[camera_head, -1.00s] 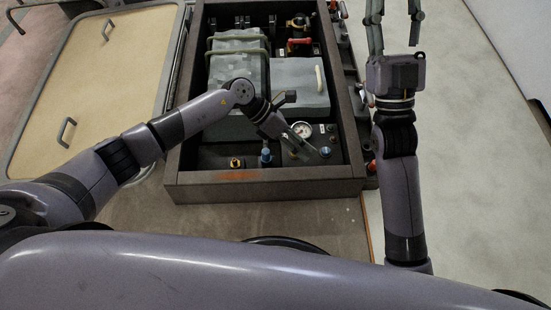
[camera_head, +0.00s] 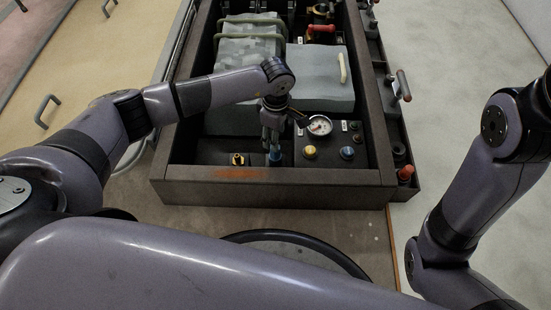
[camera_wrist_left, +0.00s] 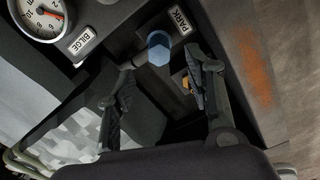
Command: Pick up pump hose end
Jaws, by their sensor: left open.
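A blue piece (camera_head: 275,156), which I take to be the pump hose end, stands near the front wall inside the dark open box. In the left wrist view, its blue six-sided top (camera_wrist_left: 159,50) shows just beyond and between the fingertips. My left gripper (camera_head: 272,133) points down above it. The same gripper (camera_wrist_left: 158,68) is open, and I see nothing clamped in it. A brass fitting (camera_head: 237,159) sits left of the blue piece; it shows in the left wrist view (camera_wrist_left: 186,82), partly behind a finger. My right gripper is out of view.
The box wall (camera_head: 270,190) rises in front. A gauge (camera_head: 320,125), a yellow knob (camera_head: 310,152) and a blue knob (camera_head: 347,153) lie to the right. A grey block (camera_head: 310,75) is behind. A tan hatch panel (camera_head: 60,75) lies left; the floor right is clear.

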